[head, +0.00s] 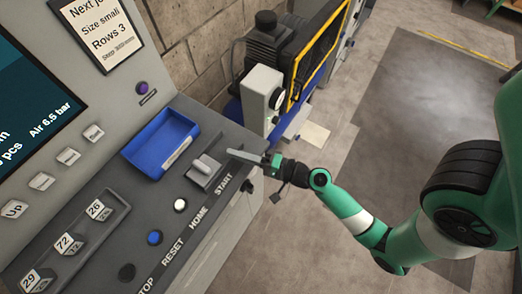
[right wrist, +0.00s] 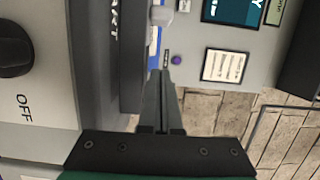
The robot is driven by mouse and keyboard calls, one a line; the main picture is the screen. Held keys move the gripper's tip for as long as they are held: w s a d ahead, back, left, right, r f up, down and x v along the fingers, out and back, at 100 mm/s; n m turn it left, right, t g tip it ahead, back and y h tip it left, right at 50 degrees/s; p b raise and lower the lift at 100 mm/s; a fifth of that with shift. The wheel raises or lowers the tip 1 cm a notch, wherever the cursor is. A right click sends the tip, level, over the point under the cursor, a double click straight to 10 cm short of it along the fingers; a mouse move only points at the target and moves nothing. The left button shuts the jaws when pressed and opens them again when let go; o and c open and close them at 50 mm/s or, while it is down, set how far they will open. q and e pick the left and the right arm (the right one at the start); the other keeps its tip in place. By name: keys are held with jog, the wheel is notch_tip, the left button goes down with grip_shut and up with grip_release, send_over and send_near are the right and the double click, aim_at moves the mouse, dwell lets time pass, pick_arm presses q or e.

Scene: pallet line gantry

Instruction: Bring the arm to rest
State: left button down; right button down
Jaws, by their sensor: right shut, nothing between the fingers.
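My right gripper (head: 240,154) comes in from the right in the head view, on a green arm. Its fingers are closed together with nothing between them, and their tips point left at the right edge of the control console (head: 228,205). They are close beside a grey lever switch (head: 206,166) near the START label; I cannot tell whether they touch it. In the right wrist view the closed fingers (right wrist: 158,78) point up toward the console. My left gripper is not in view.
A blue tray (head: 163,143) is fixed on the console, with white (head: 180,205) and blue (head: 154,237) buttons below it. A machine with a yellow-edged frame (head: 318,55) stands behind. A large OFF knob (right wrist: 15,57) shows in the wrist view. Floor (head: 425,75) at the right is open.

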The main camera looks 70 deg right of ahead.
jog(key=s, duration=0.6)
jog(key=shift+s+a+b, duration=0.25)
jog(key=shift+a+b, duration=0.05)
jog(key=shift+b, duration=0.1)
jog(key=shift+f, duration=0.1)
